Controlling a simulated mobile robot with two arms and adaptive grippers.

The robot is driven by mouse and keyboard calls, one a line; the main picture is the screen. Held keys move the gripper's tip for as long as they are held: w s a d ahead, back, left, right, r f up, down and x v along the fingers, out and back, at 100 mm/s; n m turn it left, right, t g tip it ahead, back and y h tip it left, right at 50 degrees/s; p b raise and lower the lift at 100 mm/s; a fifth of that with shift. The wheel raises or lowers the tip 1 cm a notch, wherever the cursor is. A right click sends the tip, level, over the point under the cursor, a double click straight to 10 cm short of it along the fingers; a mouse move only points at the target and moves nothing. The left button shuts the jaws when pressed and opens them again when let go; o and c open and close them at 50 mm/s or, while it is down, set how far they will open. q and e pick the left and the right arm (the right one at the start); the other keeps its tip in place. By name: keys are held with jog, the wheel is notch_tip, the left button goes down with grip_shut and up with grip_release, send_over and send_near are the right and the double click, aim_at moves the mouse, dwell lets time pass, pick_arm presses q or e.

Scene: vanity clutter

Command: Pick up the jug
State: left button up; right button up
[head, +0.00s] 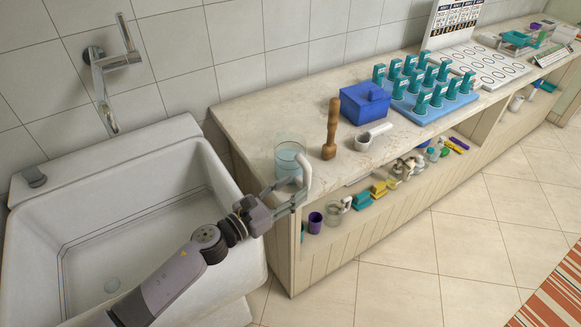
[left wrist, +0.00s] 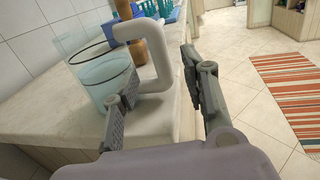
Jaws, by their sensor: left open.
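The jug (head: 287,156) is a clear, bluish vessel with a thick white handle. It stands upright on the near left corner of the countertop in the head view. In the left wrist view the jug (left wrist: 103,78) is at left, its white handle facing my gripper. My left gripper (head: 296,190) is open at the handle. In the left wrist view one finger of the left gripper (left wrist: 160,75) is on the jug side and the other is to the right, with the handle between them. I cannot tell whether either finger touches it. My right gripper is out of view.
A wooden pestle-like tool (head: 331,128) stands close right of the jug. A white scoop-like item (head: 373,136), a blue box (head: 364,107) and a blue rack (head: 432,104) stand farther right. A sink (head: 130,225) is left. Small items fill the shelf below.

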aim_at(304, 180)
pick_arm(q)
jog(key=x, duration=0.5)
jog(key=shift+w+d+p, duration=0.25)
jog(key=shift+p, duration=0.15)
grip_shut()
jog(key=shift+r, duration=0.1)
dwell(0.4)
